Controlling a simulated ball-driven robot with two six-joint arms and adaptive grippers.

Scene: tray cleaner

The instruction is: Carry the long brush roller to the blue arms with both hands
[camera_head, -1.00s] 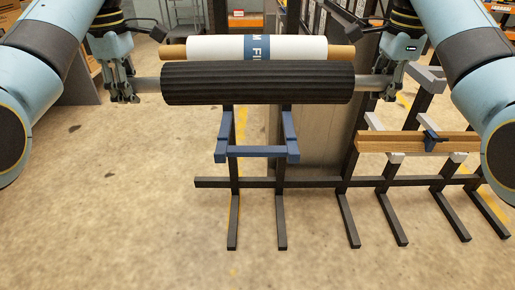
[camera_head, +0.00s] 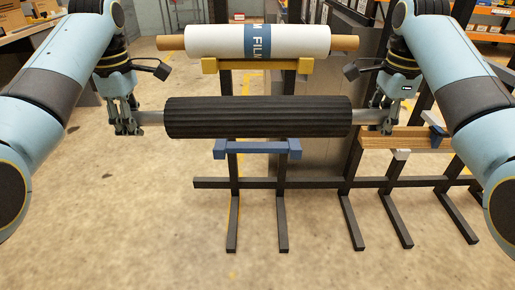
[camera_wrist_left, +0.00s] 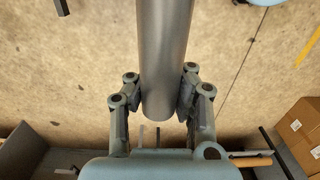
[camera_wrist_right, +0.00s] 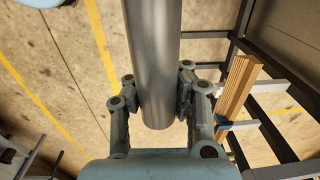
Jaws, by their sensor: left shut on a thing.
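The long brush roller (camera_head: 258,117) is a black ribbed cylinder with grey shaft ends, held level across the head view. My left gripper (camera_head: 137,118) is shut on its left shaft end, which also shows between the fingers in the left wrist view (camera_wrist_left: 163,60). My right gripper (camera_head: 374,118) is shut on the right shaft end, seen between the fingers in the right wrist view (camera_wrist_right: 153,60). The blue arms (camera_head: 257,148) show just below the roller in the head view, and the roller hides their rear parts. I cannot tell whether they touch.
A white film roll (camera_head: 290,40) rests on yellow arms (camera_head: 240,66) higher on the dark rack (camera_head: 330,183). Wooden pieces (camera_head: 400,141) lie on other arms at the right. Rack feet stick out over the floor. The open floor (camera_head: 110,220) in front is clear.

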